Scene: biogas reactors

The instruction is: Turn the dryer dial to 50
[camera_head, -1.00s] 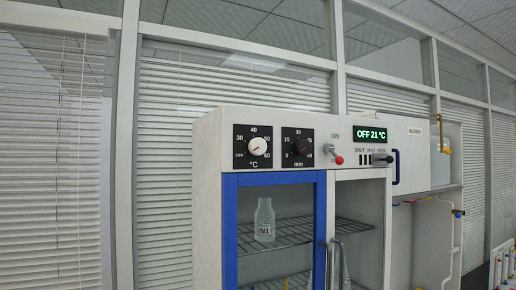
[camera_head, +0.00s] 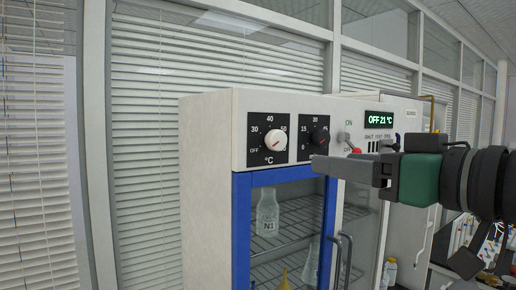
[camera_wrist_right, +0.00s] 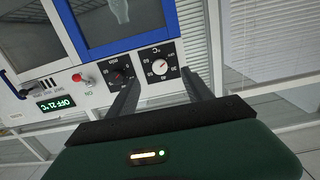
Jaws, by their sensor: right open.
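The dryer (camera_head: 207,190) is a white cabinet with a blue-framed door. Its temperature dial (camera_head: 275,139) is a round white knob on a black plate marked OFF, 30, 40, 50, 60 and °C. It also shows in the right wrist view (camera_wrist_right: 159,67), upside down, beyond the fingers. My right gripper (camera_head: 322,165) comes in from the right, in front of the panel and right of the dial, seen side-on. In the right wrist view its two fingers (camera_wrist_right: 160,90) are apart with nothing between them. The display (camera_head: 380,119) reads OFF 21 °C. My left gripper is not in view.
A black timer dial (camera_head: 319,136) sits right of the temperature dial. A red-tipped switch (camera_head: 353,149) is further right, close to my right gripper. A flask marked N1 (camera_head: 267,214) stands on a rack behind the glass door. Space in front of the dial is clear.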

